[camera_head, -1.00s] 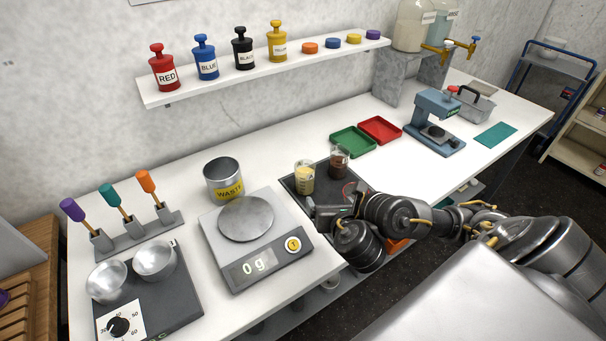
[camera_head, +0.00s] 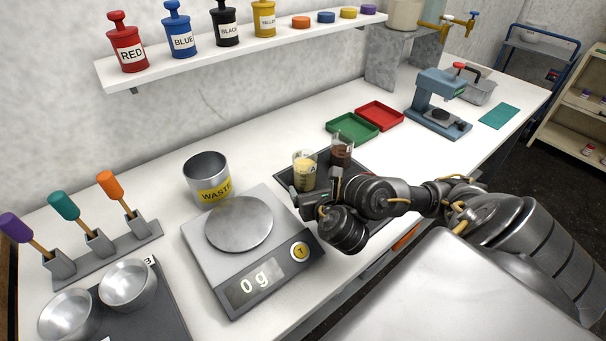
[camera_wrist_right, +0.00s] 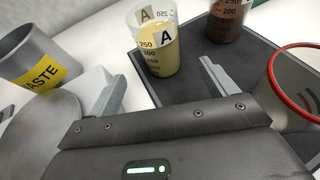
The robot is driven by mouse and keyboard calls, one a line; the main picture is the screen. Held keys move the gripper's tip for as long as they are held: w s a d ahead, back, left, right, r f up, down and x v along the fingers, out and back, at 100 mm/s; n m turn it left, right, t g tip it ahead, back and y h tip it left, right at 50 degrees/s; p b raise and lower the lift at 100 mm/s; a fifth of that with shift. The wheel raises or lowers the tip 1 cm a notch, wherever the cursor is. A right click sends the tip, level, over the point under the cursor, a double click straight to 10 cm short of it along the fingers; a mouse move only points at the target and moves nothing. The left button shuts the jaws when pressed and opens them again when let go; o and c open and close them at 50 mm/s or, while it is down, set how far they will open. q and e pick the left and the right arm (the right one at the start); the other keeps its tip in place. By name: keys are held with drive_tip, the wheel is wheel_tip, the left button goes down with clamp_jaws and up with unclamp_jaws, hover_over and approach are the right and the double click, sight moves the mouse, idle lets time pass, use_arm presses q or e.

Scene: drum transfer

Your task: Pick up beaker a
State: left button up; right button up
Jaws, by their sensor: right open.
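Beaker a (camera_head: 304,172) is a clear glass beaker with pale yellow contents, standing upright on a dark tray (camera_head: 283,177). In the right wrist view, beaker a (camera_wrist_right: 158,48) bears an "A" label and sits just beyond the gap between my fingers. My right gripper (camera_head: 306,203) is close in front of it. In the right wrist view the right gripper (camera_wrist_right: 165,85) is open and empty, with one finger to each side of the beaker's line. My left gripper is not in view.
A second beaker with dark brown contents (camera_head: 342,152) stands just right of beaker a; it also shows in the right wrist view (camera_wrist_right: 226,20). A red ring (camera_wrist_right: 297,80) is near the right finger. The waste can (camera_head: 206,178) and scale (camera_head: 250,262) are to the left.

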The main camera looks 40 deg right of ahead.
sight(308, 181)
drive_tip(key=b+x, duration=0.1)
drive_tip(key=x, duration=0.3)
drive_tip(key=shift+w+d+f, duration=0.1)
drive_tip(key=b+x, duration=0.3)
drive_tip(key=x, duration=0.1)
drive_tip(key=shift+f, duration=0.25)
drive_tip(key=shift+w+d+f, duration=0.1)
drive_tip(key=shift+w+d, duration=0.15)
drive_tip(key=shift+w, duration=0.25)
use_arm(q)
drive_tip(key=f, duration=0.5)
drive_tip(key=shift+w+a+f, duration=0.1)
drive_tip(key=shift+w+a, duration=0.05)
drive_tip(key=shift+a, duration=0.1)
use_arm(e)
drive_tip(key=shift+s, duration=0.1)
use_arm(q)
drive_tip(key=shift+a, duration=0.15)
use_arm(e)
drive_tip(key=shift+c, duration=0.5)
